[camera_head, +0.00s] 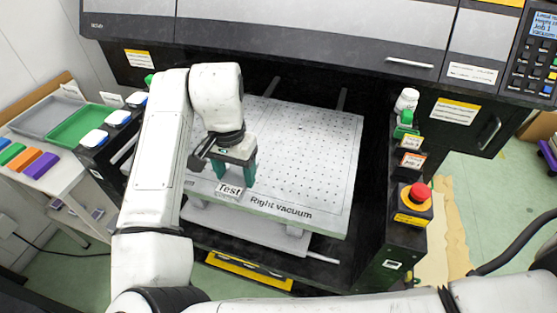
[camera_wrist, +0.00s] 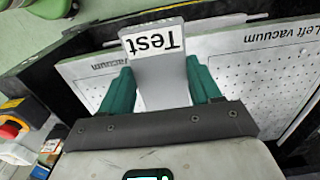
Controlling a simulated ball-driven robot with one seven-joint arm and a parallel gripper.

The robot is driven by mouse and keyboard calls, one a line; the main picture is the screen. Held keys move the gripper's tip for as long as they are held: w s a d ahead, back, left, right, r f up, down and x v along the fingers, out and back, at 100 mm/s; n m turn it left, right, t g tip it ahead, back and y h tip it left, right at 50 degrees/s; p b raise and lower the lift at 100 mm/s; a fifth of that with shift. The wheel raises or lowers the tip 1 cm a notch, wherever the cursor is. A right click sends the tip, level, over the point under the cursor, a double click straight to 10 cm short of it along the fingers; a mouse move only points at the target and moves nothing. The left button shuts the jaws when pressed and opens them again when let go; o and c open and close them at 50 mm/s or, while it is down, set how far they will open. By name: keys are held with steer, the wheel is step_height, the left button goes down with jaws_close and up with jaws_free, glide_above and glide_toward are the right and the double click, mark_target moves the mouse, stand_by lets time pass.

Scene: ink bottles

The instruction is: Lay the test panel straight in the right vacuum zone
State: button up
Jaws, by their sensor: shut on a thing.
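My gripper (camera_head: 236,172), with green fingers, is shut on the test panel and stands over the front left part of the perforated bed. The test panel is a pale flat plate with a "Test" label (camera_head: 229,190). In the wrist view, the panel (camera_wrist: 160,80) lies between the fingers (camera_wrist: 160,92), its label end pointing away from the palm. The right vacuum zone (camera_head: 310,150) is the white holed surface marked "Right vacuum" at its front edge. The panel is left of that wording. I cannot tell whether it touches the bed. My arm hides the bed's left part.
The wrist view also shows the "Left vacuum" zone (camera_wrist: 285,65). A red emergency button (camera_head: 419,193) and a small white bottle (camera_head: 407,100) are on the right. A side table at left holds a grey tray (camera_head: 50,117), a green tray (camera_head: 82,127) and coloured blocks. The printer body overhangs the back.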

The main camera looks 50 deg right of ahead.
steer(key=shift+w+d+r, duration=0.15)
steer(key=shift+w+d, duration=0.1)
steer(key=shift+w, duration=0.1)
steer(key=d+f+p, duration=0.3)
steer(key=d, duration=0.5)
glide_above(272, 176)
steer(key=f, duration=0.6)
steer(key=shift+a+p, duration=0.3)
steer(key=shift+a, duration=0.05)
steer(key=shift+d+f, duration=0.15)
steer(key=shift+f, duration=0.1)
steer(key=shift+d+f, duration=0.15)
steer(key=shift+f, duration=1.6)
steer(key=shift+f, duration=0.15)
steer(key=o, duration=1)
steer(key=shift+o, duration=0.2)
